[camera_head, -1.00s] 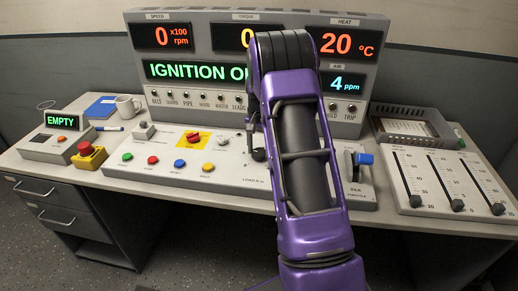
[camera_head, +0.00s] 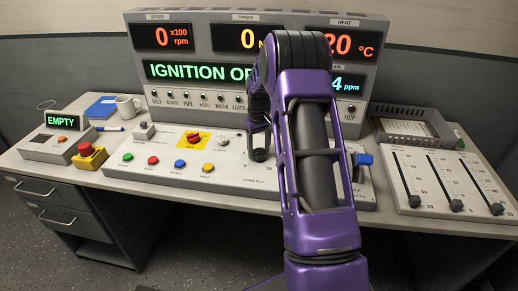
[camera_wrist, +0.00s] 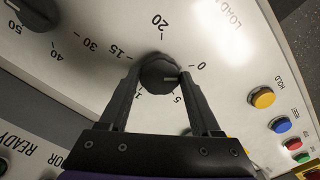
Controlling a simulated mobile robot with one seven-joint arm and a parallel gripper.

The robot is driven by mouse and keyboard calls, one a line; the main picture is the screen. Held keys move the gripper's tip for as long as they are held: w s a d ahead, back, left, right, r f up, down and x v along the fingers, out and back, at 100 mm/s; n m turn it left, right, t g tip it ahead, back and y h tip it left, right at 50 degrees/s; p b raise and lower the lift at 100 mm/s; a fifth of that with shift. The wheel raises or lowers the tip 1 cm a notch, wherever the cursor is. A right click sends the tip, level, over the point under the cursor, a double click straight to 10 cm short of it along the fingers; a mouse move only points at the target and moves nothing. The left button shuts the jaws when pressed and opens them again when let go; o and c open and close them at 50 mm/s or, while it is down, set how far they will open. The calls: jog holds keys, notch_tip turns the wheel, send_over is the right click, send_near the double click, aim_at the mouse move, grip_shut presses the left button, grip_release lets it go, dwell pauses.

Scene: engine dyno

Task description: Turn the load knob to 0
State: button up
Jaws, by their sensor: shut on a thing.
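The load knob (camera_wrist: 160,75) is a round dark knob with a light pointer line, seen in the wrist view on the white panel. Its scale has 0 at the right, 5 below right, 15 at the left and 20 at the top. The pointer faces right, between 0 and 5 and seemingly closer to 0. My gripper (camera_wrist: 158,80) is shut on the knob, one finger on each side. The fingers partly hide the lower scale. In the head view the knob (camera_head: 259,155) shows beneath my gripper, beside my purple arm.
Another dark knob (camera_wrist: 38,10) stands at the wrist view's top left. Yellow, blue, green and red buttons line its right side. In the head view, a blue-handled lever (camera_head: 362,159) stands right of my arm and a red emergency button (camera_head: 86,149) far left.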

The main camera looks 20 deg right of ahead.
aim_at(259, 152)
jog(key=shift+n, duration=0.7)
jog(key=o, duration=1.4)
jog(key=shift+c, duration=0.2)
notch_tip(259, 152, up, 18)
jog(key=p, duration=0.1)
jog(key=shift+f, duration=0.25)
